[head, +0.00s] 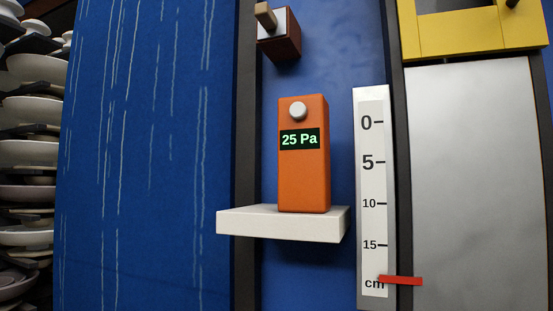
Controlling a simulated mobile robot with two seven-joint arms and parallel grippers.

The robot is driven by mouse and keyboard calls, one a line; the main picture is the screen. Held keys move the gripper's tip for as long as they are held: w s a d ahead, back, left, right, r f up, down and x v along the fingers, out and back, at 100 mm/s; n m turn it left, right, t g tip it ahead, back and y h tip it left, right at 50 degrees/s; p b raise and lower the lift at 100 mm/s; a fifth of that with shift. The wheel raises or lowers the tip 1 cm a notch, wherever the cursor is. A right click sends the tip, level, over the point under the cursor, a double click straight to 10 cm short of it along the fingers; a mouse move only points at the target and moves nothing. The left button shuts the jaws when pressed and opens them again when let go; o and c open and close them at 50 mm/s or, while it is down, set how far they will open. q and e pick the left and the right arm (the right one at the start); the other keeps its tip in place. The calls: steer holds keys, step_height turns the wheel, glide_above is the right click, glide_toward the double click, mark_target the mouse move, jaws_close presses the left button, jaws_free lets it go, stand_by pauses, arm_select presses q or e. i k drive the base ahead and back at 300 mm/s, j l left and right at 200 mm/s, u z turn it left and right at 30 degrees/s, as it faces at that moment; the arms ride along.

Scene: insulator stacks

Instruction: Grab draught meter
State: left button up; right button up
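The draught meter (303,175) is an upright orange box with a round grey knob near its top and a dark display reading "25 Pa" in green. It stands on a small white shelf (283,224) fixed to the blue wall. Nothing touches it apart from the shelf. Neither of my grippers shows in the head view.
A white vertical scale (372,200) marked in cm, with a red pointer (400,281) near its bottom, is right of the shelf. A dark red block (280,42) juts out above. A grey panel (475,180) under a yellow frame (480,35) is at right. Stacked dishes (30,110) stand at far left.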

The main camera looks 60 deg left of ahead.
mark_target(303, 171)
steer(key=i+u, duration=0.1)
steer(key=u, duration=1.4)
steer(key=j+z, duration=0.3)
steer(key=j, duration=0.35)
steer(key=k+j+z, duration=0.25)
steer(key=j, duration=0.4)
steer(key=i+j, duration=0.05)
steer(key=i, duration=0.05)
